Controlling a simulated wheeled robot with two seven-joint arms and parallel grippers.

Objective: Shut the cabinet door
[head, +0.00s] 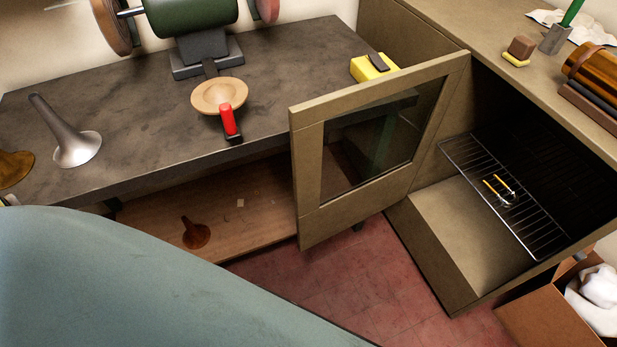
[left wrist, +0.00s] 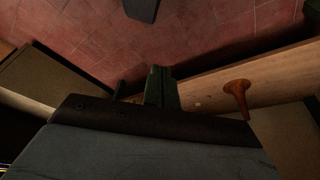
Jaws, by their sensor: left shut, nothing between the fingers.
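The cabinet (head: 440,210) at the right of the head view is tan, with a dark inside and a wire rack. Its door (head: 306,180) has a tan frame around a glass pane and stands wide open, swung out toward the bench. My left gripper (left wrist: 161,72) shows in the left wrist view as dark green fingers, shut and empty, above the red floor. I cannot clearly make it out in the head view. I cannot tell from the wrist view whether it touches the door. My right gripper is not in view.
A brown box (head: 540,320) stands by the cabinet. Red floor (head: 300,275) lies between.

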